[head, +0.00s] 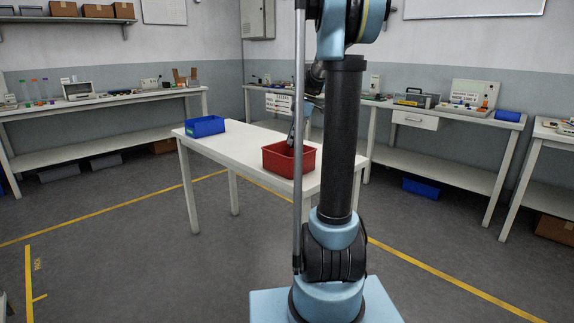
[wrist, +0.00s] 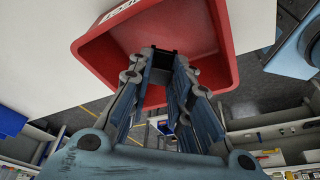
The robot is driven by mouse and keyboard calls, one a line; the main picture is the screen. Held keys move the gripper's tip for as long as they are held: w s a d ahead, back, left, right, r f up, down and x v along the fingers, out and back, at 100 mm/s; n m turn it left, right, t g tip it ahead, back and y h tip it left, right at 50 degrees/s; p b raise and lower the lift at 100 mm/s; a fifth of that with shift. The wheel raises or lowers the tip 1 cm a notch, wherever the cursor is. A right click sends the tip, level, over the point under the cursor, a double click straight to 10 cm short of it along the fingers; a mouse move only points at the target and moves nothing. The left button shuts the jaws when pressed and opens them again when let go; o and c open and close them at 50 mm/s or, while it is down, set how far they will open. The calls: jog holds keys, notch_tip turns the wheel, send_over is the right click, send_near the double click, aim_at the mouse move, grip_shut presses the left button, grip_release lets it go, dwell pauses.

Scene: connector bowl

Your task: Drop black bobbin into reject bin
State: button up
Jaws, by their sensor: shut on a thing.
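The black bobbin (wrist: 164,59) shows as a small dark piece between the fingertips in the wrist view. My gripper (wrist: 165,62) is shut on it. The red reject bin (wrist: 88,54) surrounds the fingertips in that view, with part of a white label on its rim. In the head view the red bin (head: 290,163) stands on the white table, and my gripper (head: 292,138) is at its opening, partly hidden by my own arm. The bobbin cannot be made out in the head view. How deep it is in the bin I cannot tell.
A blue bin (head: 205,126) stands at the left end of the white table (head: 237,150). The tabletop between the two bins is clear. Benches with equipment line the walls, and the floor around the table is open.

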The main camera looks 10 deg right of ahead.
jog(key=shift+s+f, duration=0.1)
jog(key=shift+f, duration=0.1)
jog(key=o, duration=0.8)
jog(key=shift+o, duration=0.2)
jog(key=v, duration=1.2)
jog(key=s+a+f+m+t+h, duration=0.1)
jog(key=s+a+f+m, duration=0.1)
jog(key=s+f+m, duration=0.6)
jog(key=s+a+f+m+t+h, duration=0.1)
jog(key=s+f+m, duration=0.8)
jog(key=s+f, duration=1.1)
jog(key=s+a+h, duration=0.1)
jog(key=s, duration=0.5)
jog(key=shift+s+a+f, duration=0.2)
jog(key=shift+s, duration=0.05)
